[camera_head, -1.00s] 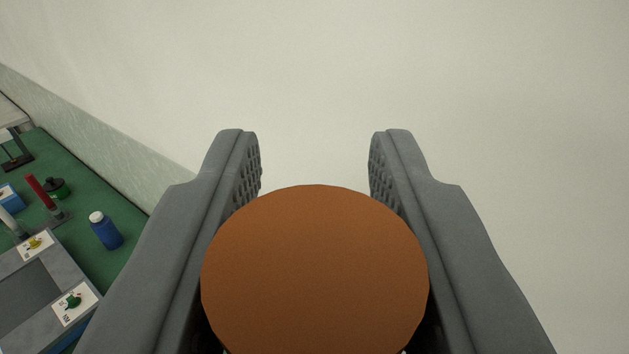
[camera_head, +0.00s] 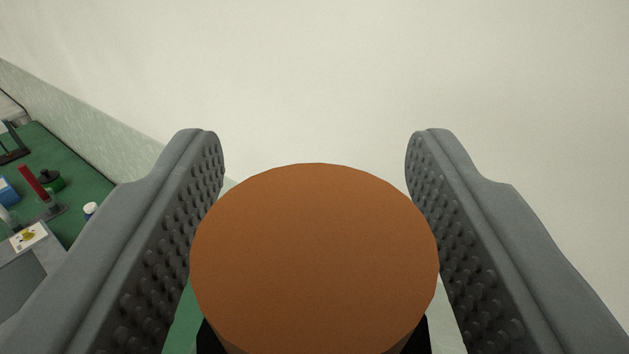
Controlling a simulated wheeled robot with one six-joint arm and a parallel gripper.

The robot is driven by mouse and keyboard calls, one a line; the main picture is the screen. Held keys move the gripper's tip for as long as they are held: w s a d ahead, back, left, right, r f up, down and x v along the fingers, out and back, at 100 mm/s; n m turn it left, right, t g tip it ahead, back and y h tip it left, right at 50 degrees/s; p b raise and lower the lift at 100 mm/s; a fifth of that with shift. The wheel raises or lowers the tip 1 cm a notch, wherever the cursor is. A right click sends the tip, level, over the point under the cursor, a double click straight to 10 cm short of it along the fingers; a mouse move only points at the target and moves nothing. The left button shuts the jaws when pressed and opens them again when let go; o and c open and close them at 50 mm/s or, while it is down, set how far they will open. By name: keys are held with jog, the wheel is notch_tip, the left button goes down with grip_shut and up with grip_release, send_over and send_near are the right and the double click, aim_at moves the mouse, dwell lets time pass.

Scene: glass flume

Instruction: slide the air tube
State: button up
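My gripper (camera_head: 315,165) is open, its two grey fingers spread wide with the studded inner pads showing. A round, flat, orange-brown disc (camera_head: 314,255) lies between the fingers, close to the camera. It hides what is beneath it, and I cannot tell whether it is the end of the air tube. Strips of green and pale background show between the disc's lower sides and the fingers, so they look apart there. No other part that I can make out as the air tube shows.
A pale wall fills most of the view. At the left, a green surface (camera_head: 85,190) holds a red upright piece (camera_head: 32,182), a dark green round item (camera_head: 51,180), a white-capped bottle (camera_head: 90,208) partly hidden by my finger, and a grey tray (camera_head: 50,258) with picture cards.

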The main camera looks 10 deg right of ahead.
jog(key=s+a, duration=0.1)
jog(key=s, duration=0.7)
jog(key=s+a, duration=0.2)
jog(key=s, duration=0.7)
jog(key=shift+a, duration=0.25)
jog(key=s+a+f+y, duration=0.1)
jog(key=s+a+f, duration=0.3)
jog(key=s+f, duration=0.5)
jog(key=s+a+f+n+y, duration=0.1)
jog(key=s+a+f, duration=0.4)
jog(key=s+f, duration=0.5)
jog(key=s+a+f+n+y, duration=0.1)
jog(key=s+a+f, duration=0.3)
jog(key=s+f, duration=0.5)
notch_tip(320, 180, down, 7)
jog(key=shift+s+a+r, duration=0.1)
jog(key=shift+s+a, duration=0.1)
jog(key=shift+s, duration=0.2)
jog(key=shift+o, duration=0.5)
jog(key=shift+w, duration=0.1)
dwell(1.6)
